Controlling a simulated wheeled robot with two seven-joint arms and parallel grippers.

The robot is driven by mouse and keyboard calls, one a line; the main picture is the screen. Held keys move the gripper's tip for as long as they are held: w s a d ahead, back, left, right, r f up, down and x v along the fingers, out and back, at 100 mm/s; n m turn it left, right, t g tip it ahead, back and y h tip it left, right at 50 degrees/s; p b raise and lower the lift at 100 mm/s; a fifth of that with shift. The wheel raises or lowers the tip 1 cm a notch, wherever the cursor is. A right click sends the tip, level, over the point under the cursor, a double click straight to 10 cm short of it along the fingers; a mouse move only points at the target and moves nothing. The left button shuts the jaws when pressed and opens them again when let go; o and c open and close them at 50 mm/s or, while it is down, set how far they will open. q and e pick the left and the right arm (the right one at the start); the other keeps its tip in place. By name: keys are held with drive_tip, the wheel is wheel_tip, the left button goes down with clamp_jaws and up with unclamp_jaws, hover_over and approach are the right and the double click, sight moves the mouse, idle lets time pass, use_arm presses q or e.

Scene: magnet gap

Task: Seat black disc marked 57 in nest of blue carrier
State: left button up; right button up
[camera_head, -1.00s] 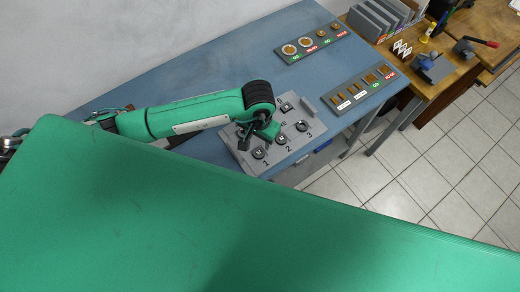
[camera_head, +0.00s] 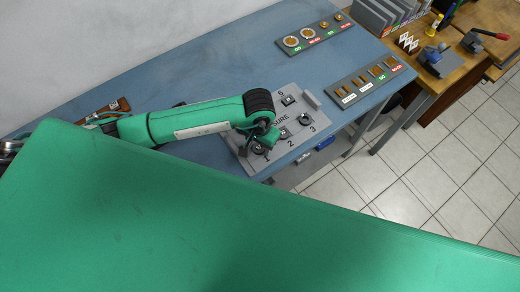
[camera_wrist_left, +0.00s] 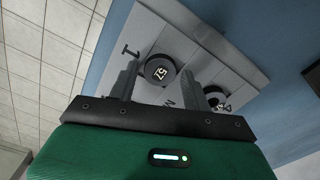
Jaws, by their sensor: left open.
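The black disc marked 57 (camera_wrist_left: 159,70) sits in a round seat beside the printed 1 on a grey board (camera_wrist_left: 205,45) in the left wrist view. My left gripper (camera_wrist_left: 160,80) is open, with its two fingers on either side of the disc in that picture; I cannot tell whether they touch it. In the head view the left gripper (camera_head: 262,144) is over the near left corner of the grey board (camera_head: 268,121) and partly hides station 1. My right gripper is not in view.
A wooden bench (camera_head: 440,75) stands at right, past a floor gap.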

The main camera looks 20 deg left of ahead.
sight(259, 147)
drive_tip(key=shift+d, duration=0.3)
use_arm(q)
drive_tip(key=c, duration=0.8)
drive_tip(key=shift+r+p, duration=0.6)
drive_tip(key=shift+r, duration=0.55)
drive_tip(key=shift+r+p, duration=0.45)
drive_tip(key=shift+r, duration=0.9)
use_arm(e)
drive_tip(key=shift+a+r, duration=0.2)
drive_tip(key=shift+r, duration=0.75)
